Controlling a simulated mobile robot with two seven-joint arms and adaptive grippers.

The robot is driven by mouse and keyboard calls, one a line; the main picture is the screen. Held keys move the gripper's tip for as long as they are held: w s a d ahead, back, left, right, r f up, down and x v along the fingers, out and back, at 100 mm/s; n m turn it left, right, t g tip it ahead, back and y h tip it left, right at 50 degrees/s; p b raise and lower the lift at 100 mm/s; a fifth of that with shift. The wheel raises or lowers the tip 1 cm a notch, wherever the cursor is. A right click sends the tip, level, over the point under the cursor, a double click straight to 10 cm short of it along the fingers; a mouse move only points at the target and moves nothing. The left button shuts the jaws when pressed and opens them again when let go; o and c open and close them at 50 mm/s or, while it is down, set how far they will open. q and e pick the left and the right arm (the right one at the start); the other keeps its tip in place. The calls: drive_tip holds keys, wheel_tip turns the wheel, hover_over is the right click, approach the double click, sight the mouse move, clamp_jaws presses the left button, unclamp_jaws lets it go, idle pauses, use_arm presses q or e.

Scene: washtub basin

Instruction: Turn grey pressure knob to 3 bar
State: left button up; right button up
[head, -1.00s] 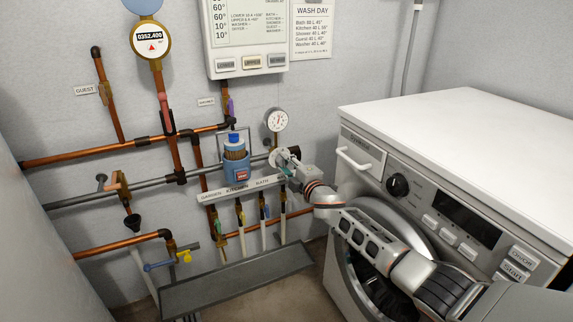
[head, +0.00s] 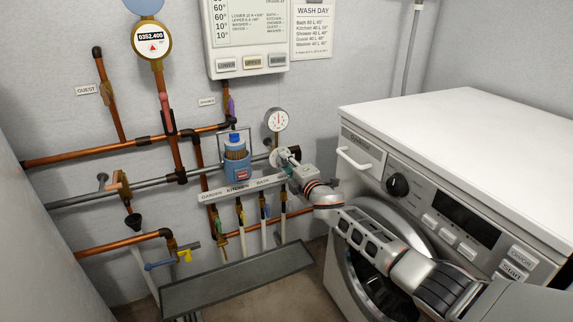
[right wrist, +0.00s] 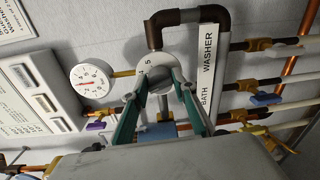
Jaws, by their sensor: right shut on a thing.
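The grey pressure knob (right wrist: 160,76) shows in the right wrist view, on a pale round collar with numerals such as 4 and 5. My right gripper (right wrist: 162,88) is shut on it, with one green-sided finger on each side. In the head view my right gripper (head: 288,160) is at the pipework below the round pressure gauge (head: 276,120), and hides most of the knob. The white gauge also shows in the right wrist view (right wrist: 93,80); its scale is too small to read. My left gripper is not in view.
The washing machine (head: 450,130) stands right of my right arm. A blue container (head: 236,165) sits left of the gripper on the labelled shelf (head: 215,193). Copper pipes and small valves surround the knob; a grey trough (head: 235,282) lies below.

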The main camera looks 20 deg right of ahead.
drive_tip(key=o, duration=1.1)
drive_tip(key=shift+d+r, duration=0.15)
drive_tip(key=shift+c, duration=0.2)
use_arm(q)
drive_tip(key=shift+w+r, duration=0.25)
